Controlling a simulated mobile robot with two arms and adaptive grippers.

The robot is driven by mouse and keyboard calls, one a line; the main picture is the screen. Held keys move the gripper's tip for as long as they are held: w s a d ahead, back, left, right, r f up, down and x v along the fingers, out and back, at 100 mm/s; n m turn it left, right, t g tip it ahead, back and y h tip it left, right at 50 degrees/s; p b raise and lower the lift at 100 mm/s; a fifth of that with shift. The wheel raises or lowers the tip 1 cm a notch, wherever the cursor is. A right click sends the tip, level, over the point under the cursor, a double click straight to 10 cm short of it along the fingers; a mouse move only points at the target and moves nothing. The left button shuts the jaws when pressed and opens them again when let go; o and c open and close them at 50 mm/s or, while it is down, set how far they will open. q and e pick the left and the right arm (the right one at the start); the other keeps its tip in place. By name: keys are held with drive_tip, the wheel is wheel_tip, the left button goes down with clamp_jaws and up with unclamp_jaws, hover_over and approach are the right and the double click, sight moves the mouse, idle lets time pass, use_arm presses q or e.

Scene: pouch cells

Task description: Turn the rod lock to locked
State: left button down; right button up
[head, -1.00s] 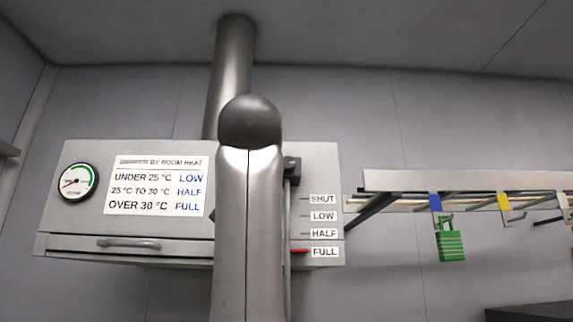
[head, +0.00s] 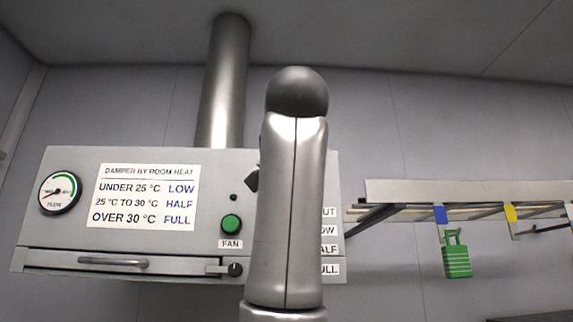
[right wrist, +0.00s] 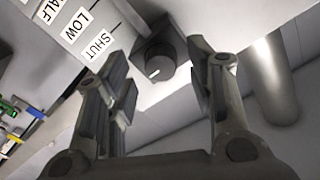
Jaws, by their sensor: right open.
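The rod lock shows in the right wrist view as a dark round knob (right wrist: 156,62) on a dark block, with a short white mark on its face. It sits just beyond the SHUT end of the damper scale. My right gripper (right wrist: 158,72) is open, with one finger on each side of the knob in the picture. The knob looks free between them; I cannot tell whether a finger touches it. In the head view my arm hides the rod lock and most of the gripper. My left gripper is in neither view.
The hood panel carries a gauge (head: 60,193), a damper chart (head: 142,197), a green FAN button (head: 231,224) and a drawer bar with a handle (head: 113,262) and a small dark knob (head: 235,269). At right, a rack (head: 470,190) holds a green padlock (head: 457,262).

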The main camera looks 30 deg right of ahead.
drive_tip(key=shift+w+d, duration=0.25)
drive_tip(key=shift+w, duration=0.2)
drive_tip(key=c, duration=1.1)
drive_tip(key=shift+o, duration=0.2)
drive_tip(key=shift+n, duration=0.4)
drive_tip(key=shift+n+b, duration=1.2)
drive_tip(key=shift+n, duration=7.4)
